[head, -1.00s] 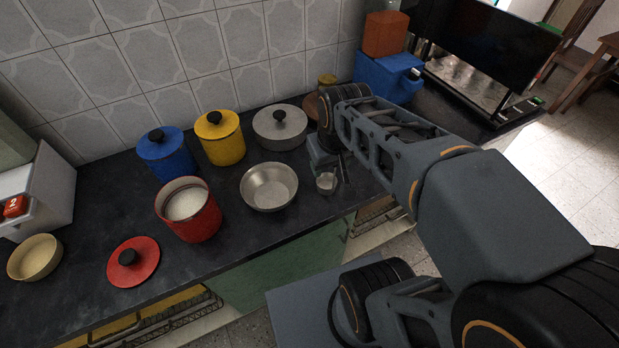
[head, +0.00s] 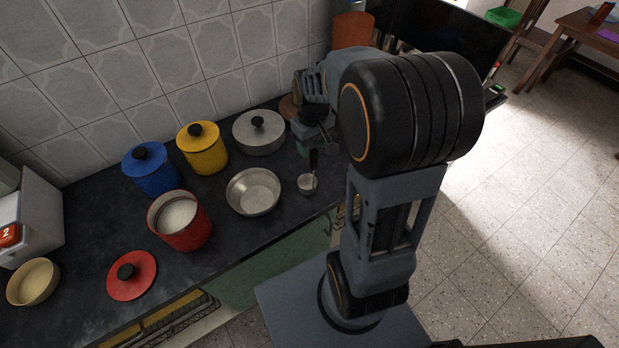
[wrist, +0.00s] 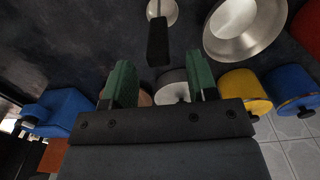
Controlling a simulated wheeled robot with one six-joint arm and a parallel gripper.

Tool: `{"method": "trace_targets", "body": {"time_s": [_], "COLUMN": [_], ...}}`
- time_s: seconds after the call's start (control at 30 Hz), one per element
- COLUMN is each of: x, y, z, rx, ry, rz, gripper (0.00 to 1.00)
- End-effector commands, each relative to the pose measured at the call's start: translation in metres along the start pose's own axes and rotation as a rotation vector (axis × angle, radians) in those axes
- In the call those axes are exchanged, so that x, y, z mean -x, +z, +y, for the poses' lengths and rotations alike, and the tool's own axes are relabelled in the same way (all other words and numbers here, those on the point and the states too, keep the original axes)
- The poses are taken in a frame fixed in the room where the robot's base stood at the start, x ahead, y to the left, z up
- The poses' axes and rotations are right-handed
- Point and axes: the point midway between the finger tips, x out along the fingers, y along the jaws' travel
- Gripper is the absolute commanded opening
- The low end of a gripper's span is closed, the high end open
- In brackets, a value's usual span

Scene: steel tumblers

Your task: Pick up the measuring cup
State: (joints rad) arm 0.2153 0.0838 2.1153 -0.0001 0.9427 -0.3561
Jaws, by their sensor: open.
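The measuring cup is a small steel cup (head: 307,184) with a black handle. It stands on the dark counter, right of the steel bowl, its handle pointing toward the wall. My gripper (head: 317,147) is open and empty just beyond the handle end. In the wrist view the cup (wrist: 164,10) is cut by the top edge. Its handle there lines up with the gap between my green-padded fingers (wrist: 162,78), and the handle end is close to the fingertips. I see no contact. My arm hides part of the counter right of the cup.
The steel bowl (head: 253,192) is close left of the cup. A grey lidded pot (head: 259,132), yellow canister (head: 202,148) and blue canister (head: 151,169) line the wall. An open red canister (head: 180,222) and its lid (head: 132,274) sit left. The counter's front edge is near the cup.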

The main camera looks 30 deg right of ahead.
Motion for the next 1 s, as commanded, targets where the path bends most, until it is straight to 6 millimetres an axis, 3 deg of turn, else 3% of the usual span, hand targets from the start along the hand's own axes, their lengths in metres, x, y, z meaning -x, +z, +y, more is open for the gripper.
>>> {"method": "trace_targets", "body": {"time_s": [0.17,0.5,0.8,1.0], "x": [-0.01,-0.051,-0.055,-0.055], "y": [0.001,0.001,0.001,0.001], "z": [0.0,0.0,0.0,0.0], "rx": [-0.001,-0.001,-0.001,-0.001], "ry": [-0.001,-0.001,0.0,0.0], "rz": [-0.004,-0.002,0.0,0.0], "gripper": [0.53,0.53,0.53,0.35]}}
